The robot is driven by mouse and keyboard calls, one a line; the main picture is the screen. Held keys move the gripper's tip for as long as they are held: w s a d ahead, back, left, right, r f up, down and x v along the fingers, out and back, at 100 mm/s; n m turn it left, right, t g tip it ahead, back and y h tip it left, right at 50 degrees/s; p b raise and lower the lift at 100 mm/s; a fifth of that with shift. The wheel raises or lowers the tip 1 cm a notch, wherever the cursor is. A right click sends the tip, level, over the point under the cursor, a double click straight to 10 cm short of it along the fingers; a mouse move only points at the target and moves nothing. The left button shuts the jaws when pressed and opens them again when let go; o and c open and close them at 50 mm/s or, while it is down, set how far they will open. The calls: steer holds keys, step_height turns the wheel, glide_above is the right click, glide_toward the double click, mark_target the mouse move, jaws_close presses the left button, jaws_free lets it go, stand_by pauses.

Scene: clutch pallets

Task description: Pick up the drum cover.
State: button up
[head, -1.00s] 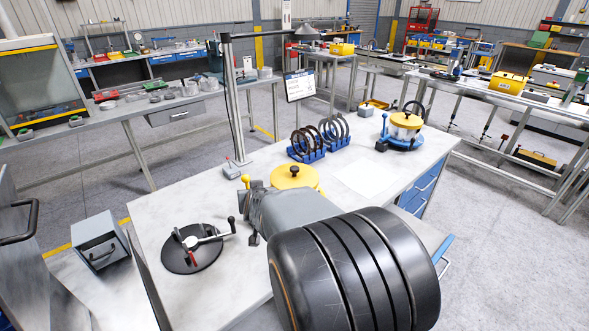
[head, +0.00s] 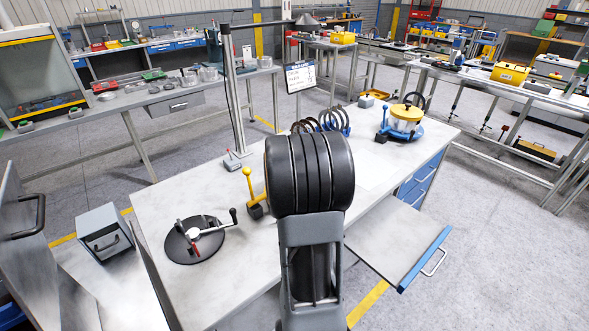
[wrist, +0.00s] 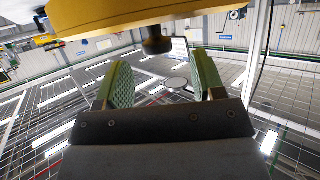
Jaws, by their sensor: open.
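The drum cover is a yellow disc with a dark knob. In the wrist view, which looks upside down, the yellow cover (wrist: 130,14) fills the top and its dark knob (wrist: 157,42) points down the picture. My gripper (wrist: 157,72) is open, with its two green pads apart. The knob lies between the pads left to right, near their tips, and nothing is clamped. In the head view my arm hides both the cover and my gripper.
A black disc with a crank (head: 193,238) lies at the table's left. A yellow-knobbed lever (head: 248,185) stands beside my arm. Dark rings (head: 333,118) stand behind it. A blue-based drum with yellow top (head: 405,120) is at the far right. An open drawer (head: 400,245) juts out.

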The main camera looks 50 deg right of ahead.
steer(key=p+x, duration=0.1)
steer(key=x, duration=0.2)
steer(key=shift+d, duration=0.25)
steer(key=shift+x, duration=0.85)
steer(key=shift+c, duration=0.3)
steer(key=c, duration=1)
steer(key=shift+o, duration=0.2)
steer(key=shift+r+p, duration=0.2)
steer(key=shift+p, duration=0.1)
